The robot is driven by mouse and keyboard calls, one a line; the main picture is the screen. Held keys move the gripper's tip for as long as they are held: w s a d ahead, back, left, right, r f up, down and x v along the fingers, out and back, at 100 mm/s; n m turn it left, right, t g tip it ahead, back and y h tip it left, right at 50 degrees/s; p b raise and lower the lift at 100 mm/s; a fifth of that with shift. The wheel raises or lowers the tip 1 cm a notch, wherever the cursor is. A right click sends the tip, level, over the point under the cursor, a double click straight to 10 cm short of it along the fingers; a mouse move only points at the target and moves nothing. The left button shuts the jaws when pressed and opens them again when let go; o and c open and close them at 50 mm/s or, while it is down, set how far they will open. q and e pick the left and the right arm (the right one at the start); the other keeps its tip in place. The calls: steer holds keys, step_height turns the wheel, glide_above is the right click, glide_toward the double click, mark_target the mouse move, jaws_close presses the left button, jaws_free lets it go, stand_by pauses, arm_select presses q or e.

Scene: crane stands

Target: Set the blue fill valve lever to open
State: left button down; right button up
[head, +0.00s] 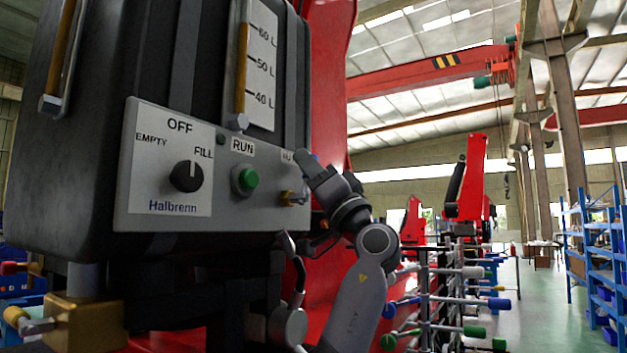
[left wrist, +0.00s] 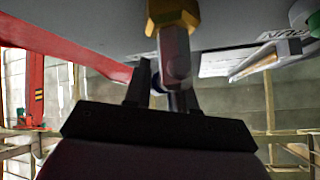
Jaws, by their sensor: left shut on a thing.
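The grey control panel (head: 232,185) on the dark tank carries a small brass valve fitting (head: 287,198) at its right end. My left gripper (head: 308,192) is at this fitting, its fingers mostly hidden by its own body. In the left wrist view the brass fitting (left wrist: 172,14) holds a silver metal stem (left wrist: 175,55), which runs down to the fingers of my left gripper (left wrist: 162,95). The jaws are shut on the lever part there; only a little blue shows between them. The lever's exact angle is hard to tell. My right gripper is not in view.
A brass block (head: 85,322) with a yellow-handled lever stands lower left. A rack (head: 440,295) with coloured handles stands right. Blue shelves (head: 600,250) are farther off.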

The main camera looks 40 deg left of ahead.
arm_select(q)
steer(key=n+g, duration=0.2)
steer(key=s+n+g, duration=0.1)
steer(key=n+g, duration=0.3)
steer(key=shift+s+d+r+h+p, duration=0.15)
steer(key=shift+r+h+p, duration=0.1)
steer(key=shift+h+p, duration=0.05)
steer(key=shift+s+d+n+g+h+p, duration=0.15)
steer(key=shift+n+g+h, duration=0.15)
steer(key=shift+n+g, duration=0.5)
steer(key=shift+s+a+n+g+h+p, duration=0.1)
steer(key=shift+s+n+g+h+p, duration=0.15)
steer(key=shift+n+g, duration=0.6)
steer(key=shift+s+d+n+g+h+p, duration=0.1)
steer(key=shift+n+g+h, duration=0.25)
steer(key=shift+n+g, duration=0.45)
steer(key=shift+s+n+g, duration=0.1)
steer(key=shift+n+g, duration=0.15)
steer(key=shift+n, duration=0.2)
steer(key=shift+f, duration=0.1)
steer(key=c, duration=1)
jaws_free()
